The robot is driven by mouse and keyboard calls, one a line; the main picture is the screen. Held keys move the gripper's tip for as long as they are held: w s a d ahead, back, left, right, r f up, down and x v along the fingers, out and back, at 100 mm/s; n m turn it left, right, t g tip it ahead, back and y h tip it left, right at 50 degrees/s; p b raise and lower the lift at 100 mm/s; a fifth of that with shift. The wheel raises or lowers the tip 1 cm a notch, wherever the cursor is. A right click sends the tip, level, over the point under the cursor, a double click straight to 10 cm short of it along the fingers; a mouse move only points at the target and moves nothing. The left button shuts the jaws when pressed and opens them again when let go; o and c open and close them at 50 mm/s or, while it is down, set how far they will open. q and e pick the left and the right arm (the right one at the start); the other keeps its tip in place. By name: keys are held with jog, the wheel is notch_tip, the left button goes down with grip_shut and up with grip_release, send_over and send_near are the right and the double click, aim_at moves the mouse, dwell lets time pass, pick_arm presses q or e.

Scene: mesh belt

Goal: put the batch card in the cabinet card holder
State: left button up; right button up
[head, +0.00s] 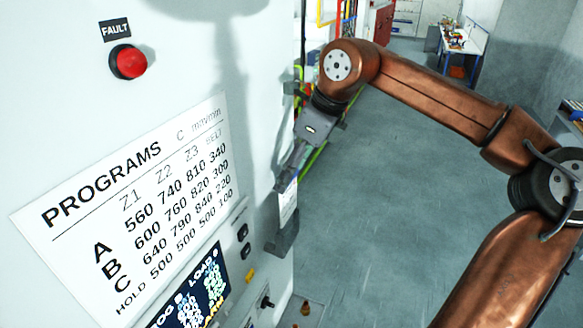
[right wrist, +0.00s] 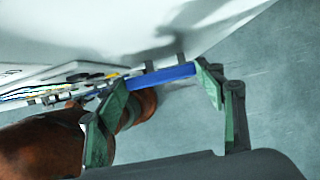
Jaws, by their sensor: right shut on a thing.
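The batch card (head: 288,203), white with a blue top band, hangs upright beside the cabinet's right edge. My right gripper (head: 289,178) is shut on its top and points down along the cabinet side. In the right wrist view the card shows as a blue strip (right wrist: 168,76) between the two green-grey fingers. The dark grey card holder (head: 284,240) is on the cabinet edge just below and around the card's lower end. I cannot tell whether the card's lower edge is inside the holder or in front of it. My left gripper is not in view.
The white cabinet (head: 240,60) fills the left, with a red fault button (head: 128,62), a programs sign (head: 130,200) and a screen (head: 195,290). Grey floor (head: 400,220) right of the cabinet is open. A workbench (head: 460,42) stands far back.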

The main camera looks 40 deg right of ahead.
aim_at(290, 205)
dwell(0.6)
jog(key=shift+p, duration=0.6)
dwell(1.1)
jog(key=shift+f+b, duration=3.1)
jog(key=shift+f, duration=1.55)
jog(key=o, duration=1.3)
jog(key=shift+o, duration=0.2)
jog(key=shift+r, duration=0.2)
jog(key=v, duration=1.1)
jog(key=shift+s+r, duration=0.25)
jog(key=shift+r, duration=0.05)
